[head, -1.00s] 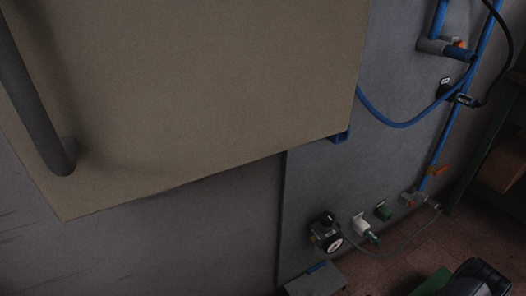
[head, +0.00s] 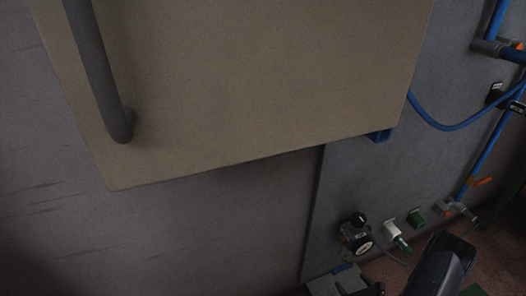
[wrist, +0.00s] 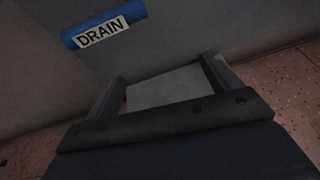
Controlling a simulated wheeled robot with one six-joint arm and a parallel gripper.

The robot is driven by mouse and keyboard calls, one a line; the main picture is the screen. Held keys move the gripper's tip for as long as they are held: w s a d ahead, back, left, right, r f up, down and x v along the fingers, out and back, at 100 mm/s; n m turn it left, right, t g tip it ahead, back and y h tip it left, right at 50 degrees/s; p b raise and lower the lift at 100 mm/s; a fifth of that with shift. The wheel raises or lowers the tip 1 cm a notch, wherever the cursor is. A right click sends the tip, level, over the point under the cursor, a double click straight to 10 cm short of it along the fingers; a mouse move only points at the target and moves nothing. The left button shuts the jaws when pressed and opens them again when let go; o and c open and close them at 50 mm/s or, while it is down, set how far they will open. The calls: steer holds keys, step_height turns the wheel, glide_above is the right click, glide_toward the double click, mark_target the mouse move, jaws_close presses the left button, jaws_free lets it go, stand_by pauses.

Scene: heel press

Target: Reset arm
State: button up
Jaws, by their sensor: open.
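My gripper (wrist: 162,82) shows in the wrist view with its two fingers spread apart. It is open, and nothing is held between the fingers. A grey surface lies beyond the gap. A blue pipe with a "DRAIN" label (wrist: 103,33) is at the upper left of that view, apart from the fingers. In the head view a dark part of my arm stands at the lower right; the fingers cannot be made out there.
A large beige panel (head: 250,80) with a dark bar handle (head: 98,75) fills the upper left. Right of it, a grey board carries a gauge (head: 356,235), a white fitting (head: 393,230), a green fitting (head: 416,218) and blue hose (head: 440,127). Reddish floor shows at the lower right.

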steer(key=shift+w+a+b, duration=0.15)
steer(key=shift+w+a, duration=0.15)
steer(key=shift+w, duration=0.45)
steer(key=shift+w+a+b, duration=0.1)
steer(key=shift+w+a, duration=0.2)
steer(key=shift+w, duration=0.5)
steer(key=shift+w+a+b, duration=0.15)
steer(key=shift+w+a, duration=0.15)
steer(key=shift+w, duration=0.45)
